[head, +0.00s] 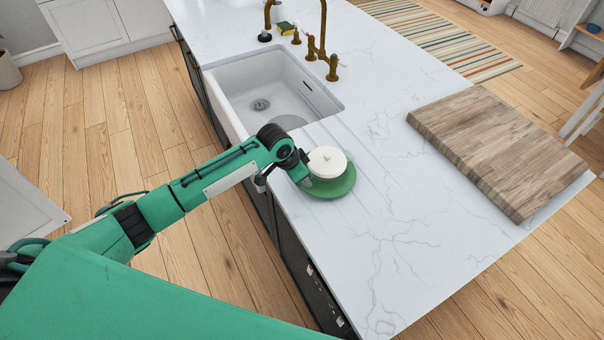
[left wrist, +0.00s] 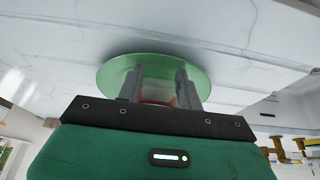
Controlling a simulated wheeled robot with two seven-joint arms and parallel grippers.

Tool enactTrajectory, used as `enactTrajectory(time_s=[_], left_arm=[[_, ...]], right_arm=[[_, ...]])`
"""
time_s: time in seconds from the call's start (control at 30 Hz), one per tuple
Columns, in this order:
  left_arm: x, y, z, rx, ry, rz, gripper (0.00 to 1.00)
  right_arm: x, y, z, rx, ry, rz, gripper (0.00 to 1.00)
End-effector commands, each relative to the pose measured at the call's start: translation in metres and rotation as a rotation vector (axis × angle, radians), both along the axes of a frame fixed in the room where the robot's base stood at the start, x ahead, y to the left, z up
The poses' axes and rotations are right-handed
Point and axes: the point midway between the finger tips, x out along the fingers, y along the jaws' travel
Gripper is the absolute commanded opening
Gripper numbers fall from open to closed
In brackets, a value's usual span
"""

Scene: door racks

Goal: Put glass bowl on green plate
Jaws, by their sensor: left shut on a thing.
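The green plate (head: 340,189) lies on the white countertop by the sink's near right corner; it also fills the middle of the left wrist view (left wrist: 112,76). A round white lid-like top with a small knob (head: 328,160) shows over the plate in the head view. In the left wrist view a see-through, reddish part of the glass bowl (left wrist: 158,92) shows between the fingers. My left gripper (left wrist: 161,76) is shut on it, at the plate's left edge in the head view. Whether the bowl touches the plate is hidden. My right gripper is out of view.
The white sink (head: 262,92) with brass taps (head: 322,50) lies beyond the plate. A thick wooden board (head: 500,145) lies at the right of the counter. The counter (head: 420,240) between plate and board is clear.

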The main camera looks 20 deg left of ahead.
Motion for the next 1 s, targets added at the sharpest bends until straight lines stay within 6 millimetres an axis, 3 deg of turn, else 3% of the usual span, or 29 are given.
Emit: enactTrajectory(time_s=[0.27, 0.3, 0.33, 0.73, 1.0], left_arm=[[0.001, 0.000, -0.002, -0.002, -0.002, 0.000, 0.00], [0.000, 0.000, -0.003, 0.000, 0.000, 0.001, 0.42], [0.000, 0.000, -0.002, 0.000, 0.000, 0.001, 0.45], [-0.001, 0.002, 0.006, -0.001, -0.001, 0.000, 0.45], [-0.015, 0.016, 0.051, -0.001, -0.004, 0.000, 0.45]], right_arm=[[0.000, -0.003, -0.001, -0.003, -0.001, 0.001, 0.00], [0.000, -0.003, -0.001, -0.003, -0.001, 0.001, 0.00], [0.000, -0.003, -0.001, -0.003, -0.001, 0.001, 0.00], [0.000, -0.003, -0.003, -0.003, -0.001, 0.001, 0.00], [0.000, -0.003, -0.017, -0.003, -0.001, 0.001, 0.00]])
